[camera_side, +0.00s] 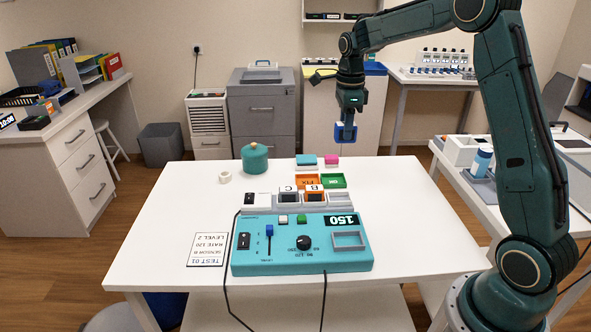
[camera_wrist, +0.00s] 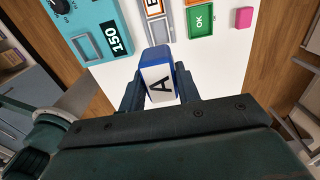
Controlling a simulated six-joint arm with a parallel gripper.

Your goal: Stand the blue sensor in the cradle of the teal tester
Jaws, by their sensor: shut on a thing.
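My gripper (camera_side: 347,120) is shut on the blue sensor (camera_side: 345,132) and holds it in the air above the back of the table. In the wrist view the sensor (camera_wrist: 159,82) sits between the two fingers, with a white face marked "A". The teal tester (camera_side: 300,264) lies at the table's front, with a display reading 150, a black knob and a blue slider. Its cradle (camera_side: 348,232), a grey rectangular frame, is at its right end and looks empty. The cradle also shows in the wrist view (camera_wrist: 91,43), at upper left, apart from the sensor.
Behind the tester a grey rack (camera_side: 340,207) holds sensors, two lettered. A teal pot (camera_side: 255,158) stands back left; a printed card (camera_side: 208,249) lies front left.

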